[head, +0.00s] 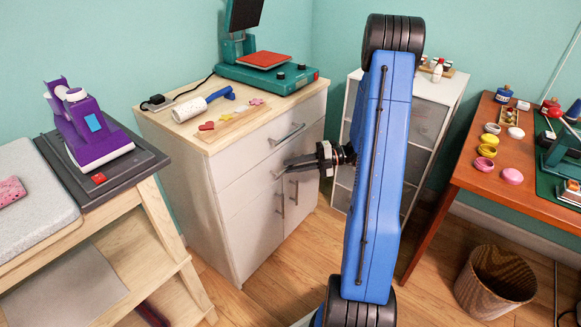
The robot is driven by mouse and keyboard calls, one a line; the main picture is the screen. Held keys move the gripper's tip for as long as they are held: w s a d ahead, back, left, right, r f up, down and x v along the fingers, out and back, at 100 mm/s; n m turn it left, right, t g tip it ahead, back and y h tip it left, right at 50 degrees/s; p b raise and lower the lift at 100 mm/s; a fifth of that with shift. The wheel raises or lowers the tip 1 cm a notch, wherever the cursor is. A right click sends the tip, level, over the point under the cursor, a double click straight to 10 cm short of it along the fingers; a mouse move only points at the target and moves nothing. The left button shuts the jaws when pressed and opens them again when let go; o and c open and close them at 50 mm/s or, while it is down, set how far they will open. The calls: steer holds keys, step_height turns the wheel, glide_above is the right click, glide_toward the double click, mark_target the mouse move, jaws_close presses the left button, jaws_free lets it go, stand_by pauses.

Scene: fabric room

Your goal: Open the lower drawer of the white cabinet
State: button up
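The white cabinet (235,179) stands left of centre in the head view, with a light wood top. Its upper drawer has a grey bar handle (287,134) and looks shut. The lower drawer (240,191) is just below it, above two doors, and also looks shut. My gripper (284,168) is at the lower drawer's front, its dark fingers pointing left at that drawer's handle (279,173). The fingers hide part of this handle. I cannot tell whether they touch or grip it, or how wide they are.
The two doors below have upright handles (295,192). A heat press (265,68) and small items stand on the cabinet top. A bench with a purple machine (95,130) is at left, a brown table (490,172) and basket (495,282) at right. Wood floor lies bare before the cabinet.

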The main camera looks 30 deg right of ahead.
steer(key=shift+w+a, duration=0.2)
steer(key=shift+a, duration=0.3)
jaws_close()
steer(key=s+d, duration=0.4)
steer(key=s, duration=0.8)
steer(key=s+d, duration=0.5)
steer(key=s, duration=0.7)
steer(key=shift+s, duration=0.25)
jaws_free()
steer(key=shift+f, duration=0.1)
